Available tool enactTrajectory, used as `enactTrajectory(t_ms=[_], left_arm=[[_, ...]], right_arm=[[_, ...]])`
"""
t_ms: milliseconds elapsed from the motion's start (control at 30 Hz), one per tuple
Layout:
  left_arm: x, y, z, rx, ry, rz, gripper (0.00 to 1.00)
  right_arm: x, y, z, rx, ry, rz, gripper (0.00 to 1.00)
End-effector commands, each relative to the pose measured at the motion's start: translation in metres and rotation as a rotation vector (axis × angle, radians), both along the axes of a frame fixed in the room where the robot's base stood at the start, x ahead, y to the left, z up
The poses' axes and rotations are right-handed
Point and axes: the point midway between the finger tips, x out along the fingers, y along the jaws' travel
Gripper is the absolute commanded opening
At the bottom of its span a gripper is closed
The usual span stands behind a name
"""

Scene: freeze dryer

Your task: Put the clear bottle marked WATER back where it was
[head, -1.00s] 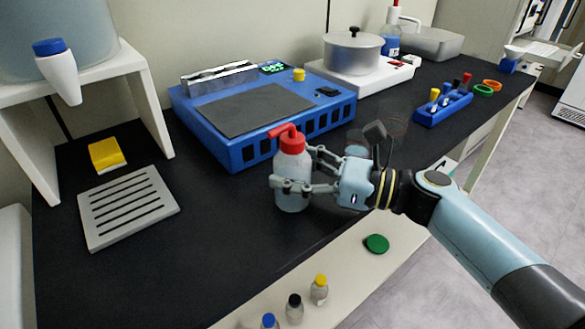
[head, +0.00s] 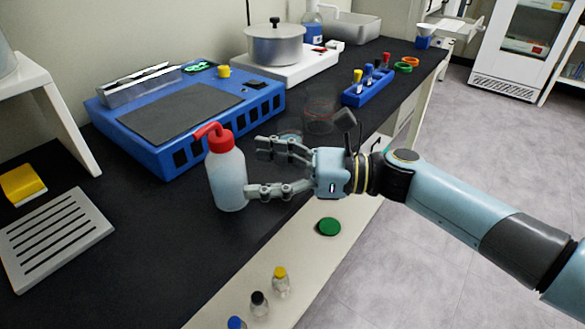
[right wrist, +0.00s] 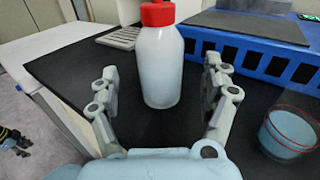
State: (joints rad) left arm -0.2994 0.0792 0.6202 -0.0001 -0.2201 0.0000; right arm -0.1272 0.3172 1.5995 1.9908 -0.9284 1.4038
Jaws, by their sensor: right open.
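A translucent whitish squeeze bottle (head: 228,182) with a red cap and bent red spout stands upright on the black bench, in front of the blue machine. No WATER lettering can be read on it. In the right wrist view the bottle (right wrist: 161,65) stands ahead, between the lines of the two fingers, with clear gaps on both sides. My right gripper (head: 257,172) is open and empty, just right of the bottle. Its lower fingertip comes close to the bottle's side in the head view. My left gripper is not in view.
A clear beaker (right wrist: 288,130) stands right of the bottle in the wrist view. The blue machine (head: 185,112) is behind; a slotted grey tray (head: 57,238) lies left. Several small capped bottles and a green disc (head: 328,227) sit lower, beyond the bench's front edge.

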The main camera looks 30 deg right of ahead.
Motion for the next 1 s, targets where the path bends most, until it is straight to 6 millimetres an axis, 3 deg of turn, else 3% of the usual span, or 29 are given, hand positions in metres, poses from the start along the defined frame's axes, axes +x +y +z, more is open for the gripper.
enactTrajectory(t_ms=[100, 333, 1000], left_arm=[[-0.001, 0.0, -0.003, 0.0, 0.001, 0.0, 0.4], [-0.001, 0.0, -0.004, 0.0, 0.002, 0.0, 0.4], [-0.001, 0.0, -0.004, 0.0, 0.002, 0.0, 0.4]], right_arm=[[-0.017, -0.022, -0.002, -0.005, 0.002, 0.002, 0.81], [-0.034, -0.046, -0.001, -0.001, 0.001, 0.001, 0.81], [-0.04, -0.044, -0.001, -0.023, -0.017, 0.015, 0.81]])
